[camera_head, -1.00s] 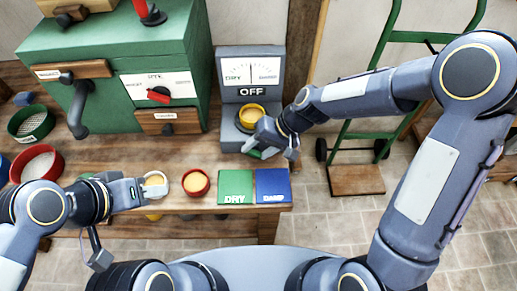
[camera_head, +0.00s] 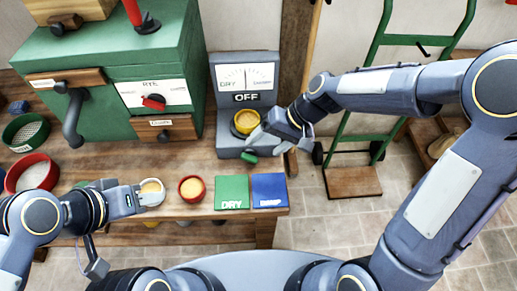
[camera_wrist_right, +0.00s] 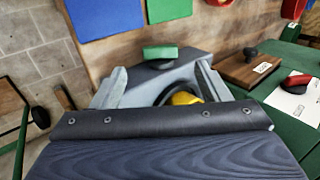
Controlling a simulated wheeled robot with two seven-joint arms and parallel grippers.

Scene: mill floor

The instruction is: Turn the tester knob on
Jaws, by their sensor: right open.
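The grey tester (camera_head: 244,80) stands at the back of the bench, with a DRY-to-damp dial and a sign reading OFF. A green knob (camera_head: 249,157) sits low on its front; it also shows in the right wrist view (camera_wrist_right: 160,52). My right gripper (camera_head: 268,142) is open and empty, to the right of the knob in the head view. In the wrist view the knob lies just beyond the fingertips, between their lines. My left gripper (camera_head: 138,196) is at a pale-rimmed cup of grain (camera_head: 151,192); its grip is unclear.
A yellow cup (camera_head: 246,121) sits on the tester. A red cup (camera_head: 191,188), a green DRY pad (camera_head: 232,192) and a blue pad (camera_head: 269,190) lie along the bench front. A green machine (camera_head: 110,60) stands left, a hand truck (camera_head: 355,182) right.

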